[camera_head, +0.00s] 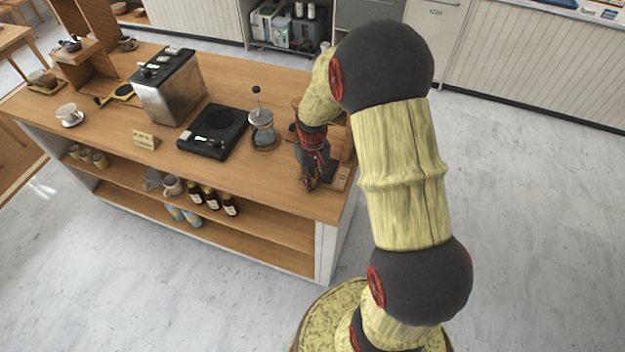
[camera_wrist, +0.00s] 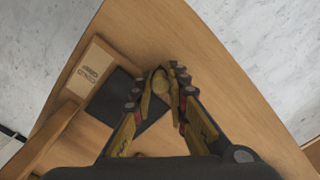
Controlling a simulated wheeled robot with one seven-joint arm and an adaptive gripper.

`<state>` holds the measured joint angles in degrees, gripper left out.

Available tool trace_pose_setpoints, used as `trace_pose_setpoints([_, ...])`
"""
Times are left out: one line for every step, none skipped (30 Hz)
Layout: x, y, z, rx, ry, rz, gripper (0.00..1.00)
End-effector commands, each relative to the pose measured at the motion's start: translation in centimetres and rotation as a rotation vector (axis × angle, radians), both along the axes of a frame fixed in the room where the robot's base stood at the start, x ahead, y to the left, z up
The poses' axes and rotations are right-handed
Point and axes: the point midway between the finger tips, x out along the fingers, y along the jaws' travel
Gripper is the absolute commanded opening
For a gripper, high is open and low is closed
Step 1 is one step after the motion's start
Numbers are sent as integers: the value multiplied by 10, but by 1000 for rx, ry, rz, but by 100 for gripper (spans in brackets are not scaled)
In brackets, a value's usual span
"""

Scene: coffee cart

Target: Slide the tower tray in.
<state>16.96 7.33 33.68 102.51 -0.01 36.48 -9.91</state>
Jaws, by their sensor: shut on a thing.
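The tower tray shows in the wrist view as a flat piece with a dark pad (camera_wrist: 112,100), beside a light wooden plate with a printed mark (camera_wrist: 90,68). In the head view the light plate (camera_head: 341,179) lies at the counter's right end, beside my gripper (camera_head: 311,182). Wooden tower parts (camera_wrist: 50,138) stand at the lower left of the wrist view. My gripper (camera_wrist: 160,84) is shut on a small round wooden knob (camera_wrist: 160,90) at the edge of the dark pad. My fingers hide part of the tray, and I cannot tell how far out it stands.
On the counter (camera_head: 270,187), a glass press (camera_head: 262,130) and a black scale (camera_head: 213,131) stand left of my gripper. A metal machine (camera_head: 168,86) is farther left. Bottles (camera_head: 212,197) and cups stand on the shelf below. Bare wood lies right of my fingers in the wrist view.

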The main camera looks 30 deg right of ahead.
Motion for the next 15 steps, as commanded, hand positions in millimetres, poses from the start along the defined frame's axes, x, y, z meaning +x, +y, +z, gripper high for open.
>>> trace_pose_setpoints([0,0,0,0,0,0,0])
trace_pose_setpoints([0,0,0,0,0,0,0])
trace_pose_setpoints([0,0,0,0,0,0,0])
trace_pose_setpoints([0,0,0,0,0,0,0])
trace_pose_setpoints([0,0,0,0,0,0,0])
trace_pose_setpoints([0,0,0,0,0,0,0])
trace_pose_setpoints([0,0,0,0,0,0,0])
trace_pose_setpoints([0,0,0,0,0,0,0])
trace_pose_setpoints([0,0,0,0,0,0,0])
trace_pose_setpoints([1,-1,0,0,0,0,0])
trace_pose_setpoints([3,-3,0,0,0,-1,0])
trace_pose_setpoints([6,-6,1,0,-1,-2,0])
trace_pose_setpoints([9,-10,1,0,-1,-2,0])
trace_pose_setpoints([13,-15,1,0,-2,-3,0])
trace_pose_setpoints([18,-22,1,0,-3,-3,0])
